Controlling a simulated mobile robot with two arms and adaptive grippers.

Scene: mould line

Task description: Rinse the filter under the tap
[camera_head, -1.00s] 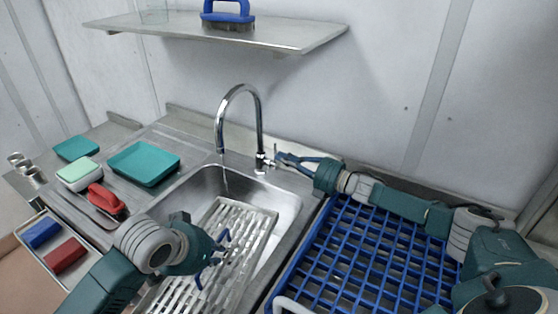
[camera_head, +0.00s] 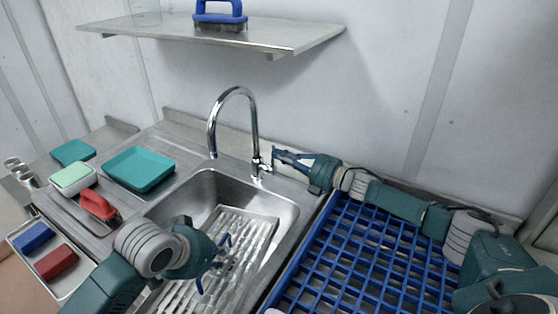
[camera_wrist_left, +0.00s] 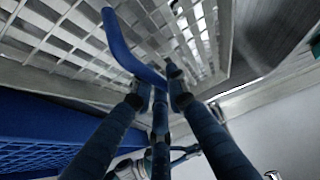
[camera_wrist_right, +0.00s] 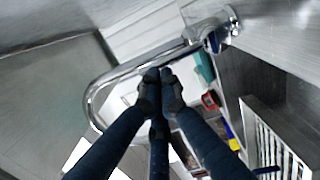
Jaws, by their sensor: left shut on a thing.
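The filter (camera_head: 240,226) is a pale slatted panel with a rim, lying tilted in the steel sink (camera_head: 286,208). My left gripper (camera_head: 216,264) is over its middle, shut on a curved blue handle (camera_wrist_left: 128,48); the slats show close behind it in the left wrist view. The chrome tap (camera_head: 236,92) arches over the sink, its spout end above the basin's back left part. My right gripper (camera_head: 276,154) is beside the tap's base, with its fingertips together in the right wrist view (camera_wrist_right: 160,80); whether they touch the tap's lever is unclear. No clear water stream shows.
A blue grid rack (camera_head: 352,250) fills the right side, below my right arm. Teal trays (camera_head: 140,168), a red-handled tool (camera_head: 98,206) and a tray with red and blue blocks (camera_head: 58,290) are at the left. A shelf (camera_head: 290,36) with a blue-handled brush (camera_head: 220,14) hangs above.

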